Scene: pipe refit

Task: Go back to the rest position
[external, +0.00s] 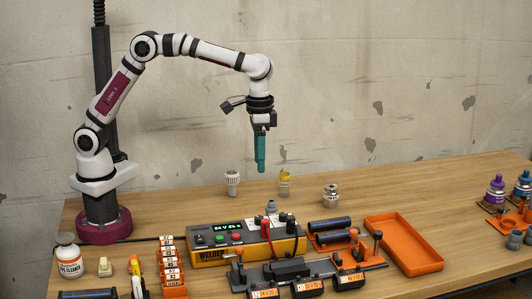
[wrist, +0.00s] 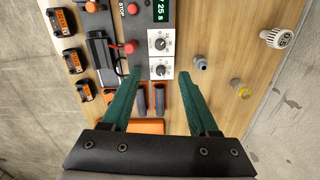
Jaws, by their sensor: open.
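My gripper (external: 261,168) hangs with its green fingers pointing down, above the back part of the wooden table (external: 350,185). In the wrist view the two fingers of my gripper (wrist: 163,82) are spread apart with nothing between them. The gripper is open and empty, clear of everything on the table. My arm is bent in an arch from its base at the left to the gripper.
Below stand a white ribbed fitting (external: 233,183), a yellow-topped fitting (external: 285,184) and a metal fitting (external: 330,194). The orange welder box (external: 250,248), black clamp fixture (external: 290,270) and orange tray (external: 403,243) are nearer the front. Purple and blue bottles stand far right.

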